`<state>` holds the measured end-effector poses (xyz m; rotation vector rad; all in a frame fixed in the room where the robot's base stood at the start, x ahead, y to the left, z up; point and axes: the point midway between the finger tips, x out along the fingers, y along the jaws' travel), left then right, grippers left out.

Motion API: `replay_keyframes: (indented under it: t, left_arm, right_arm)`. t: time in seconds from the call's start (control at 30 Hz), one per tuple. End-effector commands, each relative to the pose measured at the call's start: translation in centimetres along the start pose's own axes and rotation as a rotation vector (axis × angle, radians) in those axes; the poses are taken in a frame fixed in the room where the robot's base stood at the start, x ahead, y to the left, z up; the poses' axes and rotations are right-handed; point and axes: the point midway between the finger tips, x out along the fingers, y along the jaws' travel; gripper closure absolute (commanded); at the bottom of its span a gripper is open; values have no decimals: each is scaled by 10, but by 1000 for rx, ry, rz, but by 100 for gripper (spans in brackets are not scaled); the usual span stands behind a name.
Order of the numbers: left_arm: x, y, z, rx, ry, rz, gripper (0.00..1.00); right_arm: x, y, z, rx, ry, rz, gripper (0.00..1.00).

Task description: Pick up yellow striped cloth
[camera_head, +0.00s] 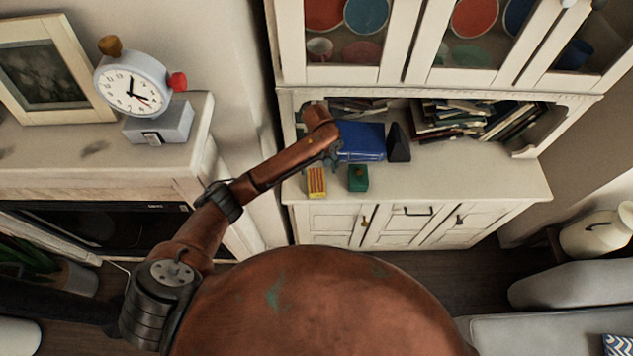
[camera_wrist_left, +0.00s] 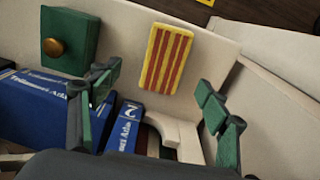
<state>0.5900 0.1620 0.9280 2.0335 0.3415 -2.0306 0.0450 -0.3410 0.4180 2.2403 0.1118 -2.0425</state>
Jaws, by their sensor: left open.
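The yellow cloth with red stripes (camera_head: 317,182) lies as a small flat rectangle on the white cabinet's counter near its front edge. It also shows in the left wrist view (camera_wrist_left: 167,58), at the top middle. My left gripper (camera_head: 334,154) is above the counter, beside the blue books. In the left wrist view my left gripper (camera_wrist_left: 160,90) has its green-padded fingers spread wide and nothing between them. The cloth shows beyond the fingertips, apart from them. My right gripper is in neither view.
A green box with a gold knob (camera_head: 358,178) stands just right of the cloth. Blue books (camera_head: 361,141) and a dark wedge (camera_head: 398,143) are behind it. Glass-fronted shelves rise above. The counter's right part (camera_head: 470,180) is clear.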

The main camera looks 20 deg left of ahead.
Motion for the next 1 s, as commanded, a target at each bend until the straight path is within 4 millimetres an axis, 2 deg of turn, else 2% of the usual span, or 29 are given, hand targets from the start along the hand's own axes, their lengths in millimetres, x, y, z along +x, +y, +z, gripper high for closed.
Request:
replay_keyframes:
  t: [0.17,0.7,1.0]
  left_arm:
    - [9,-1,-4,-17,-3,-14,30]
    - [72,-9,-5,-14,-1,-11,30]
    - [74,-9,-5,-14,0,-10,32]
  right_arm:
    - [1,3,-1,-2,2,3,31]
    - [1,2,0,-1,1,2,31]
    - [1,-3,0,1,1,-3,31]
